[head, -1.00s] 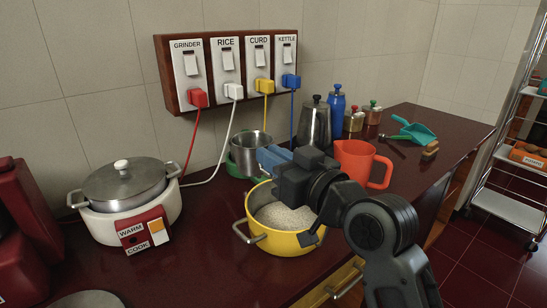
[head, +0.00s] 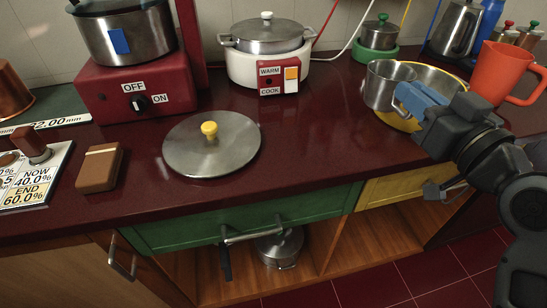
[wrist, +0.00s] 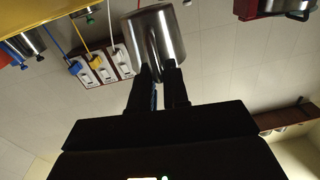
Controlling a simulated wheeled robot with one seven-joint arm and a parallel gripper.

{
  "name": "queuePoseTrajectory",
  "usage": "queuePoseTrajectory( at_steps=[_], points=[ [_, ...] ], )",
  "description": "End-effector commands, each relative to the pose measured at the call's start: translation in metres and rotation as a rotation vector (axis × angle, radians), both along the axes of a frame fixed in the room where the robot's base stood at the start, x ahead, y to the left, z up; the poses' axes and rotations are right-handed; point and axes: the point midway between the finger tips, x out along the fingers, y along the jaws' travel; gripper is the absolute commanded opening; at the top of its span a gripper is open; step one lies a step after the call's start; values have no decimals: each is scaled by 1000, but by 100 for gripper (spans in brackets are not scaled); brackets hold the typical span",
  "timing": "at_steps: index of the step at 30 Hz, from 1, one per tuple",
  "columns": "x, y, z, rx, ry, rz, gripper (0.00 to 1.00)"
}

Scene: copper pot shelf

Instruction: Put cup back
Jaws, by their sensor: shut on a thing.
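A plain steel cup (head: 385,85) is held upright, its open top facing up, at the right of the head view. My gripper (head: 405,97) is shut on the cup's right side with its blue fingers. In the wrist view the cup (wrist: 150,38) shows between the two dark fingers (wrist: 160,85). In the head view the cup hangs at the left edge of the yellow pot (head: 395,122), which is partly hidden by the cup and my arm. I cannot tell how high the cup is above the counter.
A rice cooker (head: 266,60), a lidded steel pot on a green base (head: 378,35) and an orange-red jug (head: 500,75) stand nearby. A steel lid (head: 205,155) lies on the dark red counter (head: 310,130), which is clear around its middle. The wall socket panel (wrist: 105,65) shows in the wrist view.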

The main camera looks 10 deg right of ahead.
Motion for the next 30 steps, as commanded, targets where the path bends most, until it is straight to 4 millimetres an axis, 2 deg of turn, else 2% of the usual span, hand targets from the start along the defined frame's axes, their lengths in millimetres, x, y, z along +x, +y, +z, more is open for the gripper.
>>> queuePoseTrajectory(
  at_steps=[2,5,18,26,30],
  points=[
    [-3,-2,-5,-2,-1,-9,0],
    [2,7,-12,-3,1,-9,0],
    [48,81,-62,-3,-1,-9,0],
    [57,94,-77,-3,-1,-11,0],
    [56,94,-99,-3,2,-11,0]
  ],
)
